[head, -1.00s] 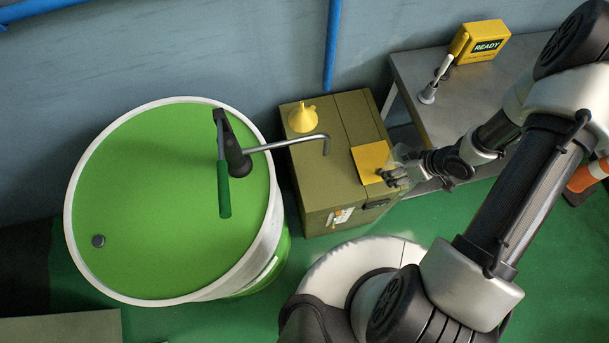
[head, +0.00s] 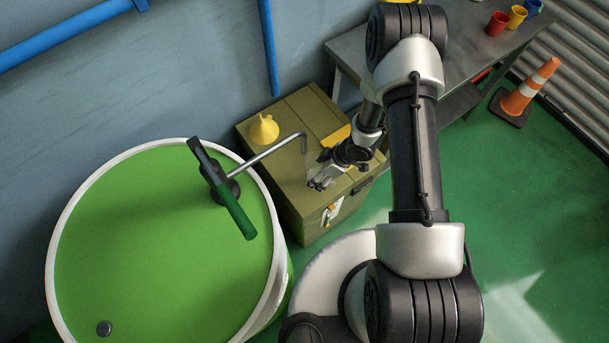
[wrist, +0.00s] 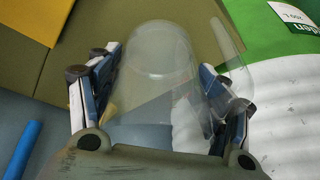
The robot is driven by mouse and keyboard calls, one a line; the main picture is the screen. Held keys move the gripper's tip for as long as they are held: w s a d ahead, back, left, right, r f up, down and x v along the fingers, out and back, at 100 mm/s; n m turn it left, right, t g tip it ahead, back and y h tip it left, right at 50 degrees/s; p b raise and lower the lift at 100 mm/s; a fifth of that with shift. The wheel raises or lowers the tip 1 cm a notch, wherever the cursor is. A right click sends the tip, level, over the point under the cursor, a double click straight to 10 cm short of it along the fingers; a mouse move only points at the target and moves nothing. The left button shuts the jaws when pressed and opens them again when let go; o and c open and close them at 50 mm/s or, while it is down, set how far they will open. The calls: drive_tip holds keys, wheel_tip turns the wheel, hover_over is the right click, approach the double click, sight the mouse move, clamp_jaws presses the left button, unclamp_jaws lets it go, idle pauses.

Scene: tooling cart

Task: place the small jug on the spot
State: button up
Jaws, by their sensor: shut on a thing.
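The small jug (wrist: 155,75) is clear and see-through, with a handle on its right side in the wrist view. My gripper (wrist: 162,80) is shut on it, one finger on each side. In the head view my gripper (head: 318,181) is over the front part of the olive box, close to the end of the bent spout; the jug is hard to make out there. A flat yellow square (head: 338,136) lies on the box top, partly hidden by my arm; it also shows in the wrist view (wrist: 30,18). I see no other marked spot.
The olive box (head: 285,120) carries a yellow funnel (head: 263,129). A green drum (head: 150,240) with a green-handled pump and metal spout (head: 272,151) stands at left. A grey table (head: 455,65) with cups and a traffic cone (head: 528,88) are at right.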

drive_tip(key=shift+w+a+f+b, duration=0.25)
drive_tip(key=shift+a+f, duration=0.25)
drive_tip(key=shift+a, duration=0.25)
drive_tip(key=shift+w+a+f+b, duration=0.2)
drive_tip(key=shift+a+f+b, duration=0.1)
drive_tip(key=shift+a+f, duration=0.4)
drive_tip(key=shift+w+a+f+b, duration=0.25)
drive_tip(key=shift+a+f, duration=0.1)
drive_tip(key=shift+a, duration=0.5)
drive_tip(key=shift+s, duration=0.1)
drive_tip(key=shift+f, duration=0.2)
drive_tip(key=o, duration=1.2)
drive_tip(key=shift+o, duration=0.2)
drive_tip(key=shift+r, duration=0.1)
